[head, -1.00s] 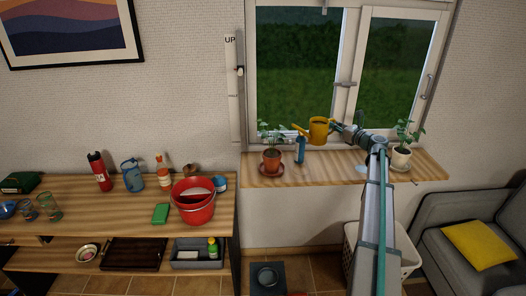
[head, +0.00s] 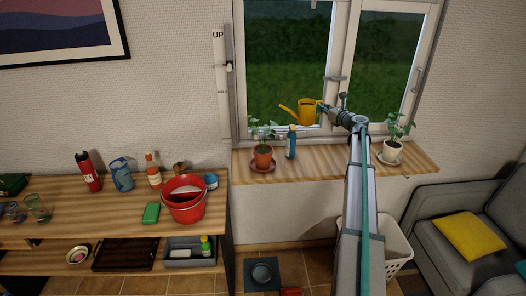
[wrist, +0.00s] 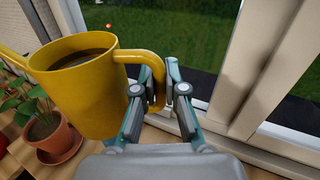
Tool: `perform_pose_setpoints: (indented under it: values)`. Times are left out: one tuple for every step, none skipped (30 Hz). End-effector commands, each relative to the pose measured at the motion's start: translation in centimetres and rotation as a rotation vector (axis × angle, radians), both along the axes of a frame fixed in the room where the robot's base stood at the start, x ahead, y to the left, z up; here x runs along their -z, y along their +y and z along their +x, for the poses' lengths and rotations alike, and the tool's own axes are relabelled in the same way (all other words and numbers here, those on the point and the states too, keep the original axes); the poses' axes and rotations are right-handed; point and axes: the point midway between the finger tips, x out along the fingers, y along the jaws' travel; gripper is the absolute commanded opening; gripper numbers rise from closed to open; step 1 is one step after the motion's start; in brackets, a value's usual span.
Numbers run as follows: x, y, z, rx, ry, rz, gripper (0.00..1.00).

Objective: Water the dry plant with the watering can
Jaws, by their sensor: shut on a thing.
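The yellow watering can (head: 307,115) hangs in the air above the windowsill, roughly upright, its spout (head: 287,109) pointing left. My gripper (wrist: 160,90) is shut on its handle (wrist: 150,60). The can's opening and dark inside show in the wrist view; the spout is partly cut off there. A plant in a terracotta pot (head: 263,153) stands on a saucer below and left of the can. It also shows in the wrist view (wrist: 52,137), with brown soil. Another plant in a white pot (head: 393,151) stands at the sill's right. I cannot tell which is dry.
A blue bottle (head: 291,143) stands on the wooden sill (head: 330,165) just right of the terracotta pot. The window frame (head: 340,60) is close behind the can. A table with a red bucket (head: 184,205) is at left, a grey sofa (head: 450,225) at right.

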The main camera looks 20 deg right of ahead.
Motion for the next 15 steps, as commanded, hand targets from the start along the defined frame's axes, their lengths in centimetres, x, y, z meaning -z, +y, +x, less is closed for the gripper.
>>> perform_pose_setpoints:
  values:
    - [-0.14, 0.19, -0.02, 0.0, -0.001, -0.013, 0.0]
    - [-0.21, 0.3, -0.01, 0.0, -0.001, -0.024, 0.0]
    - [-0.31, 0.49, -0.01, 0.0, -0.002, -0.041, 0.0]
    - [-0.39, 0.62, 0.0, 0.0, -0.002, -0.055, 0.0]
    - [-0.47, 0.77, 0.0, -0.001, -0.002, -0.069, 0.0]
    - [-0.54, 0.88, 0.02, 0.0, 0.0, -0.083, 0.0]
    - [-0.6, 0.91, 0.03, 0.0, 0.0, -0.089, 0.0]
    - [-0.64, 0.89, 0.04, 0.0, 0.0, -0.092, 0.0]
    - [-0.69, 0.88, 0.04, 0.0, 0.0, -0.092, 0.0]
    - [-0.69, 0.86, 0.04, 0.0, 0.0, -0.094, 0.0]
    - [-0.71, 0.85, 0.02, 0.0, 0.0, -0.095, 0.0]
    - [-0.71, 0.85, 0.02, 0.0, -0.001, -0.097, 0.0]
    - [-0.71, 0.85, 0.02, 0.0, 0.0, -0.099, 0.0]
    - [-0.71, 0.87, 0.02, 0.0, 0.0, -0.101, 0.0]
    - [-0.72, 0.89, 0.02, 0.0, 0.0, -0.103, 0.0]
